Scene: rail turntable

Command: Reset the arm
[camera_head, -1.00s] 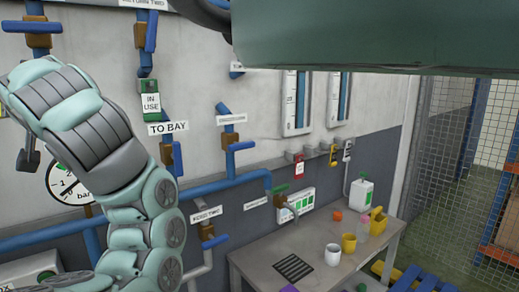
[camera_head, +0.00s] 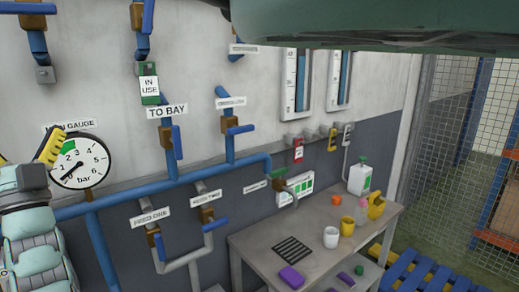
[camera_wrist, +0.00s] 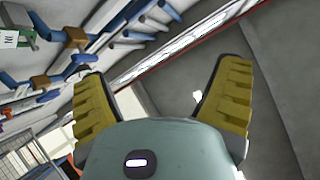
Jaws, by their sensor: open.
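My arm is folded at the lower left of the head view. Part of my gripper, a yellow ribbed finger (camera_head: 50,147), shows there in front of the wall, just left of the pressure gauge (camera_head: 80,160). In the wrist view my gripper (camera_wrist: 162,98) has its two yellow fingers spread wide apart, with nothing between them. The wrist view looks up past the pipes toward the ceiling.
Blue pipes (camera_head: 135,188) with several valves run along the wall. A grey table (camera_head: 255,243) holds a white mug (camera_head: 331,237), a yellow mug (camera_head: 347,226), a white jug (camera_head: 360,176) and a purple block (camera_head: 292,278). A mesh fence (camera_head: 450,165) stands at the right.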

